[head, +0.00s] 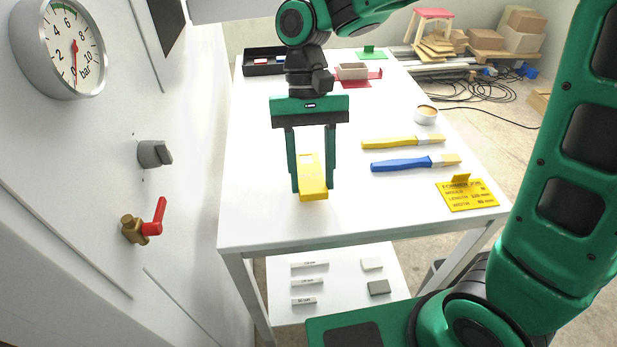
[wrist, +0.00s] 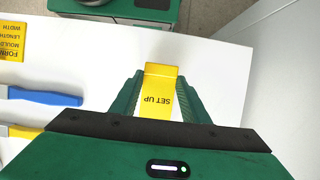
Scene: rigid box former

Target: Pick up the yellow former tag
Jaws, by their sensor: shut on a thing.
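The yellow former tag (head: 313,188) is between the two fingers of my gripper (head: 313,177) over the near left part of the white table.
A yellow job card (head: 467,195) lies at the table's right edge. Two brushes, one yellow (head: 390,143) and one blue (head: 402,165), lie right of my gripper. A small pot (head: 425,116) and a black tray (head: 262,68) stand farther back. A wall with a red-handled valve (head: 154,222) is at left.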

